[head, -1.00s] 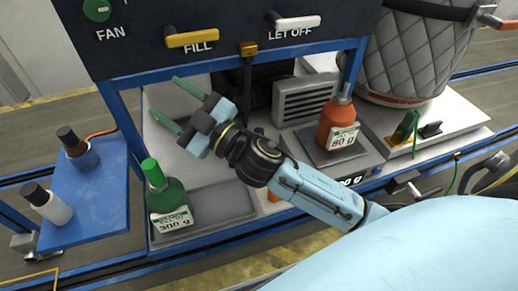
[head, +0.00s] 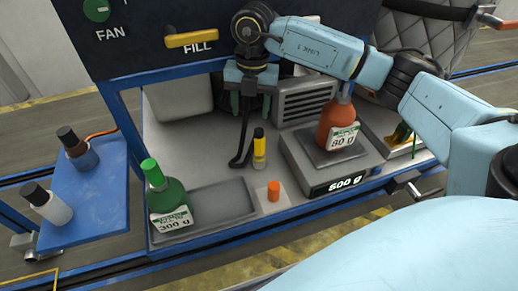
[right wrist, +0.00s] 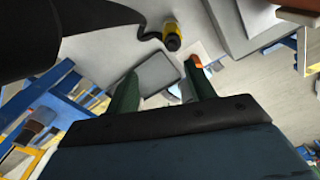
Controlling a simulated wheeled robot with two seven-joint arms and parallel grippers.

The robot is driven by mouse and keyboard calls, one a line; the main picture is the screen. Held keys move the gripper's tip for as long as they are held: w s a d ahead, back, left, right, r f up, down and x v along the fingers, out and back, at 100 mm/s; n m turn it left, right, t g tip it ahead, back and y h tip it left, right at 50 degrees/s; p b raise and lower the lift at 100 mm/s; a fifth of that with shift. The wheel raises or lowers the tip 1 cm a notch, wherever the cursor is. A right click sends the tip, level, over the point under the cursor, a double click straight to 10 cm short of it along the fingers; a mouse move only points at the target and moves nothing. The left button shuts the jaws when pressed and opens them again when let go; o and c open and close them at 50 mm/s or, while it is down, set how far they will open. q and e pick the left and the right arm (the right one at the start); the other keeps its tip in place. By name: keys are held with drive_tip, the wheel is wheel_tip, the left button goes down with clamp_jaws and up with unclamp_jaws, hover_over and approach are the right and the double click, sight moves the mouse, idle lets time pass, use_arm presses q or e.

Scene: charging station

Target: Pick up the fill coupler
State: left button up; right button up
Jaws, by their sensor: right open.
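The fill coupler, a small yellow and black cylinder (head: 259,150) on a black hose, stands upright on the grey bench top below the panel. It also shows in the right wrist view (right wrist: 172,36) beyond the fingertips. My right gripper (head: 251,106) has green fingers pointing down. It is open and empty, above and behind the coupler in the head view, apart from it. The same fingers show in the right wrist view (right wrist: 161,84). My left gripper is not in view.
A yellow FILL handle (head: 191,39) is on the dark panel above. An orange bottle (head: 337,124) stands on a scale (head: 300,165) at right. An orange cap (head: 274,190) sits in front of the coupler.

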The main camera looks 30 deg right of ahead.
sight(259, 141)
drive_tip(key=shift+d+f+h, duration=0.3)
drive_tip(key=shift+d, duration=0.55)
wheel_tip(259, 141, down, 6)
drive_tip(key=shift+f, duration=0.1)
drive_tip(key=shift+s+d+f, duration=0.1)
drive_tip(key=shift+s+f, duration=0.05)
drive_tip(key=shift+f, duration=1.4)
drive_tip(key=shift+s+d+f, duration=0.1)
drive_tip(key=shift+f, duration=1.4)
clamp_jaws()
